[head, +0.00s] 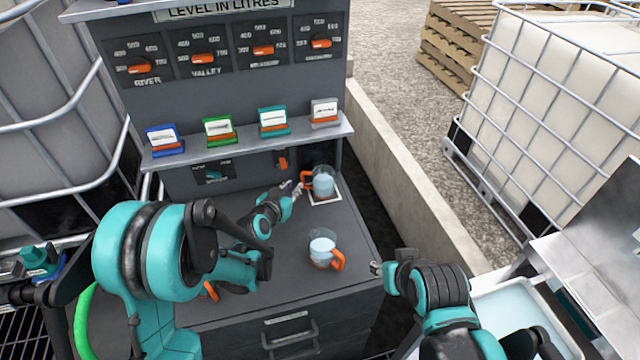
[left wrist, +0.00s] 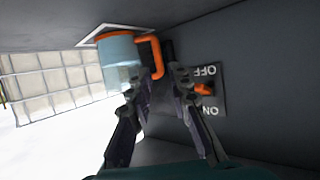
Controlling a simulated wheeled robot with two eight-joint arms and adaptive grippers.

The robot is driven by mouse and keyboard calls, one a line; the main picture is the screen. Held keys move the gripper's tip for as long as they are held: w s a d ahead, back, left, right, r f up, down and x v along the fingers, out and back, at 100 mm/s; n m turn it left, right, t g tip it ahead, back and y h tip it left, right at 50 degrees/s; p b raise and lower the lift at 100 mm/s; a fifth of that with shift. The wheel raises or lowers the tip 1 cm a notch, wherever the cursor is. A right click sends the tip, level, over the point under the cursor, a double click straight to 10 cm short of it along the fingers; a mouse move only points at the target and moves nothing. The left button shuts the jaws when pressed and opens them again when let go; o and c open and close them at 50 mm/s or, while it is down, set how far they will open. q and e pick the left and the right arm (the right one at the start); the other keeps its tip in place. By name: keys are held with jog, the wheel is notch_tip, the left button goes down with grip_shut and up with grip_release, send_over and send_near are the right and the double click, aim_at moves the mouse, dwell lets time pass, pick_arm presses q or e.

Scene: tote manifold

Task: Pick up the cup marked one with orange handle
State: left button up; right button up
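A clear cup (head: 324,184) with pale blue contents and an orange handle (head: 306,178) stands on a white-outlined square at the back right of the grey counter. In the left wrist view this cup (left wrist: 119,62) appears upside down, its handle (left wrist: 157,55) close to my fingertips. My left gripper (head: 297,187) is beside the handle; its fingers (left wrist: 164,73) are apart with nothing clearly held. A second similar cup (head: 322,246), with an orange handle facing right, stands nearer the front. I cannot read any number on either cup. My right gripper (head: 376,268) is right of the counter, too small to judge.
A shelf (head: 240,146) with several coloured card holders overhangs the back of the counter. An orange switch (left wrist: 204,90) with ON and OFF labels is on the wall near the handle. Orange (head: 210,291) shows partly behind my left arm. Drawers (head: 290,335) are below.

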aim_at(302, 179)
pick_arm(q)
jog(key=b+x, duration=0.2)
jog(key=x, duration=0.5)
jog(key=shift+s, duration=0.1)
jog(key=shift+s+r, duration=0.1)
jog(key=shift+r, duration=0.05)
jog(key=shift+c, duration=0.6)
grip_shut()
